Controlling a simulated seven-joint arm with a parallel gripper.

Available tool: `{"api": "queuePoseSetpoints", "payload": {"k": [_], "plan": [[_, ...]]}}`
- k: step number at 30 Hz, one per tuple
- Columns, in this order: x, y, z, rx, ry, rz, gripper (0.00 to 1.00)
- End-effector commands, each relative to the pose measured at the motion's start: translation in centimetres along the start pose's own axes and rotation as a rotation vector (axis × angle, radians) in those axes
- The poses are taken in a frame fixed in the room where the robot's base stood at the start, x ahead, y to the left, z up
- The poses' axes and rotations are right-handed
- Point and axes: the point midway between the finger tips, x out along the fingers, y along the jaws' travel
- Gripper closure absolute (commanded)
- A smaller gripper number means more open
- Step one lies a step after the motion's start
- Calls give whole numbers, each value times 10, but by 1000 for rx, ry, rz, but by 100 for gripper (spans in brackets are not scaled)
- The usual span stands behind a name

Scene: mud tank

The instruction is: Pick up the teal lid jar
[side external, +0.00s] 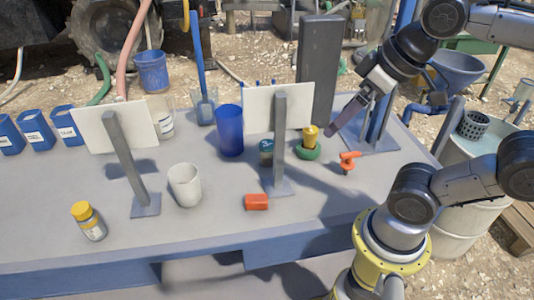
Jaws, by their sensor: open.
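The jar with the teal lid (265,147) stands upright on the grey table in the side external view. It is just left of a grey post, below a white panel, and its right side looks partly hidden by the post. My gripper (334,133) hangs above the table to the right of the jar, on the far side of the post, well apart from it. The gripper is open and holds nothing that I can see; its fingers are small and dark here.
The grey post (280,140) and its white panel (257,107) stand close to the jar. A blue cup (229,135) is to its left. A green ring with a yellow piece (309,138), an orange valve (348,162) and an orange block (257,202) are nearby. The front right table is clear.

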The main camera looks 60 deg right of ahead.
Motion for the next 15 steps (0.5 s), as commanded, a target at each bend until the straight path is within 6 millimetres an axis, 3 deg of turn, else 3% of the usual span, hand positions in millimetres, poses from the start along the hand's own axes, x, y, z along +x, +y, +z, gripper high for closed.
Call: {"api": "queuePoseSetpoints", "payload": {"k": [1,8,15], "plan": [[-10,1,-10,-14,-7,2,5],[-5,13,-66,-299,-123,3,5],[22,39,-139,-676,-271,-64,5]]}}
